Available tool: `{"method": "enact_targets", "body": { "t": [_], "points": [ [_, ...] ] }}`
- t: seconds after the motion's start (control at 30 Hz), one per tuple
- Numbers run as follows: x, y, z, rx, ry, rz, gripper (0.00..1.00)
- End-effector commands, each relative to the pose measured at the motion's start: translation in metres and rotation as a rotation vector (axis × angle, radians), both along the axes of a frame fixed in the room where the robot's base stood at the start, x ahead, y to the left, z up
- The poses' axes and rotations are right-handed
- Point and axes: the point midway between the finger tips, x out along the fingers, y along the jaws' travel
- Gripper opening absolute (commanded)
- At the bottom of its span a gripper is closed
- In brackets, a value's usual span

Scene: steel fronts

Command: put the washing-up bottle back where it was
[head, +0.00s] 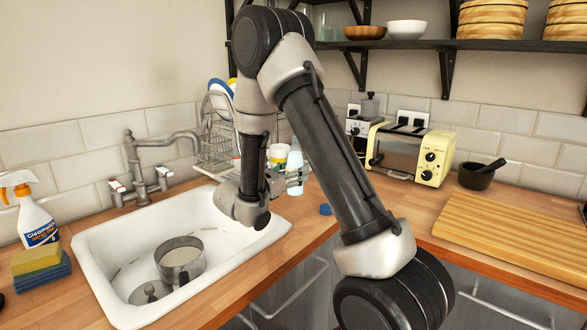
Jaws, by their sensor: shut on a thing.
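My gripper (292,183) is at the far right corner of the sink, pointing right, just above the counter. It is shut on a pale blue, translucent thing (294,163) that looks like the washing-up bottle. The bottle looks upright, and my wrist and gripper hide part of it. I cannot tell whether its base touches the counter.
The white sink (100,265) holds a metal pot (180,262). A dish rack (212,150) and white-and-yellow tubs (266,152) stand close behind the gripper. A spray bottle (40,222) and sponges (40,268) stand at left. A toaster oven (408,153) and wooden board (515,230) are at right.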

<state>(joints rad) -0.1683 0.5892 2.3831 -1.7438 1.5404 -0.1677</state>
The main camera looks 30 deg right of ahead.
Motion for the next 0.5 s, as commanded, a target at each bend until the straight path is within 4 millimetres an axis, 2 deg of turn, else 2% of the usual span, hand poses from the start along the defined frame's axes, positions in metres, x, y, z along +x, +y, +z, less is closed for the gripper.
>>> {"method": "enact_targets", "body": {
  "t": [0.23, 0.5],
  "points": [
    [0.0, 0.0, -0.013, -0.001, 0.0, 0.0, 0.18],
    [0.0, 0.0, -0.046, -0.001, 0.001, 0.0, 0.18]
  ]
}}
